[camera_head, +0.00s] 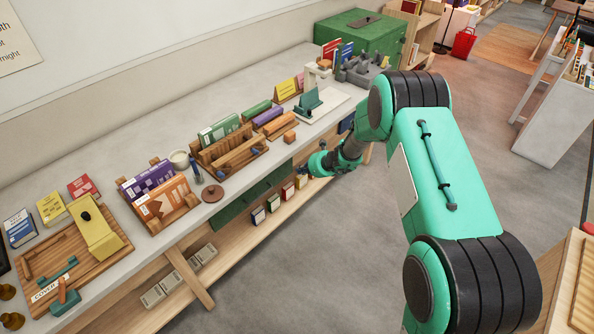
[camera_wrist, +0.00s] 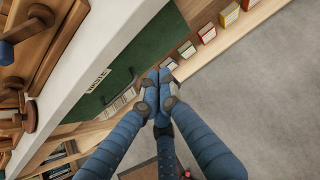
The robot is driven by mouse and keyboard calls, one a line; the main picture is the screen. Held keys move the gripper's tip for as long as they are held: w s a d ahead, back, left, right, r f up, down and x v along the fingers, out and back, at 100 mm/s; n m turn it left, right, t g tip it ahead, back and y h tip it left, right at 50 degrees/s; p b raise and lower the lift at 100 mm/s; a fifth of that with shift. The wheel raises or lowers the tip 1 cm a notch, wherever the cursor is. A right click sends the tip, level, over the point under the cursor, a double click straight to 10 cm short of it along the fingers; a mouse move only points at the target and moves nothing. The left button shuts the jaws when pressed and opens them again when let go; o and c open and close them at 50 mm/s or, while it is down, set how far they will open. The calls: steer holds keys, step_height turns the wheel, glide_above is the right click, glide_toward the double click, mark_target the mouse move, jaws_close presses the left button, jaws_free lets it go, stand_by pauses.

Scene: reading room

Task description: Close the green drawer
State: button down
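The green drawer (camera_head: 240,204) shows its front under the near edge of the long counter in the head view. The wrist view shows the green front (camera_wrist: 158,42) running diagonally, with a white label and a dark handle (camera_wrist: 133,72) on it. I cannot tell how far the drawer stands out from the counter. My gripper (camera_head: 312,166) is beside the counter's front edge, to the right of the drawer front. In the wrist view my gripper (camera_wrist: 158,76) has its blue fingertips together near the handle's end, with nothing seen between them. Contact with the drawer is unclear.
Below, a wooden shelf (camera_head: 228,248) holds several small coloured boxes. The grey floor (camera_head: 330,260) in front is clear. A wooden piece stands at lower right.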

steer(key=shift+s+d+r, duration=0.3)
steer(key=shift+s+r, duration=0.05)
steer(key=shift+r, duration=0.1)
steer(key=shift+r, duration=0.1)
